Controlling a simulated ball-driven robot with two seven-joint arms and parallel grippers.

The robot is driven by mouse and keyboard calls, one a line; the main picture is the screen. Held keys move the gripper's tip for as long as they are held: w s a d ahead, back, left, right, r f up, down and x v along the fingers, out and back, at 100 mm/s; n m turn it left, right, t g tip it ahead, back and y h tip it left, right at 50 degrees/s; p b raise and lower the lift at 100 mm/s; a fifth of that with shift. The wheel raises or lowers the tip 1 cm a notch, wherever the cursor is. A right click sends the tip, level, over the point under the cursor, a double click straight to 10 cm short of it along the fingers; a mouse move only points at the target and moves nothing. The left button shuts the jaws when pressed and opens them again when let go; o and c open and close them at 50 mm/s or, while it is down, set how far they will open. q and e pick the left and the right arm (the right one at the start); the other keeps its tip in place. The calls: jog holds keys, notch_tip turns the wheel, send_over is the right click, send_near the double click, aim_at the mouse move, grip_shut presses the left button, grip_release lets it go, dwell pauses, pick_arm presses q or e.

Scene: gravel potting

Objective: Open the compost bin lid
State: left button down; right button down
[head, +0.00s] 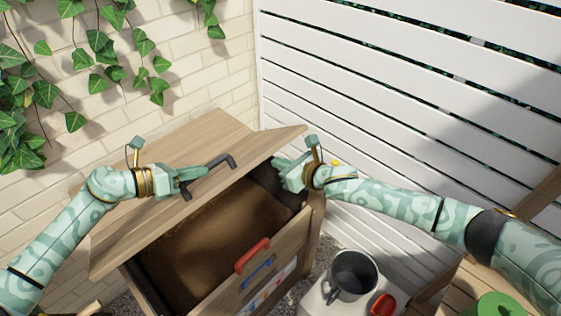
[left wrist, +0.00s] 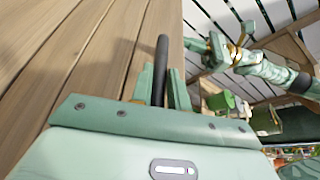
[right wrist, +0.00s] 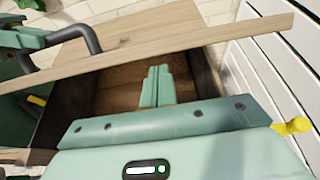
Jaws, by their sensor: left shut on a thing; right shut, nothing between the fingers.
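The compost bin (head: 291,247) stands below me with its wooden lid (head: 205,135) raised and tilted, showing brown compost (head: 205,240) inside. My left gripper (head: 193,176) is shut on the lid's black handle (head: 221,160); the left wrist view shows the handle (left wrist: 161,60) between the fingers (left wrist: 162,90). My right gripper (head: 280,166) is shut and empty at the lid's right end, by the opening. In the right wrist view its fingers (right wrist: 157,84) lie together in front of the bin's interior, with the lid's edge (right wrist: 190,35) above them.
A grey mug (head: 352,275) and a red object (head: 383,305) are at the lower right, near a green round object (head: 496,305). A white slatted fence (head: 350,75) and an ivy-covered brick wall (head: 200,70) stand behind.

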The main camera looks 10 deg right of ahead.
aim_at(270, 151)
pick_arm(q)
jog(key=shift+a, duration=0.1)
pick_arm(e)
jog(key=shift+w+a+r, duration=0.1)
jog(key=shift+r, duration=0.15)
jog(key=shift+w+a+r, duration=0.15)
jog(key=shift+w+r, duration=0.05)
jog(key=shift+r, duration=0.2)
jog(key=shift+w+a+r, duration=0.1)
jog(key=shift+w+r, duration=0.05)
jog(key=shift+r, duration=0.25)
pick_arm(q)
jog(key=shift+s+f, duration=0.1)
pick_arm(e)
jog(key=shift+w+a+r, duration=0.1)
jog(key=shift+w+r, duration=0.05)
jog(key=shift+r, duration=0.1)
pick_arm(q)
jog(key=c, duration=1.3)
grip_release()
jog(key=shift+f, duration=0.1)
jog(key=shift+c, duration=0.2)
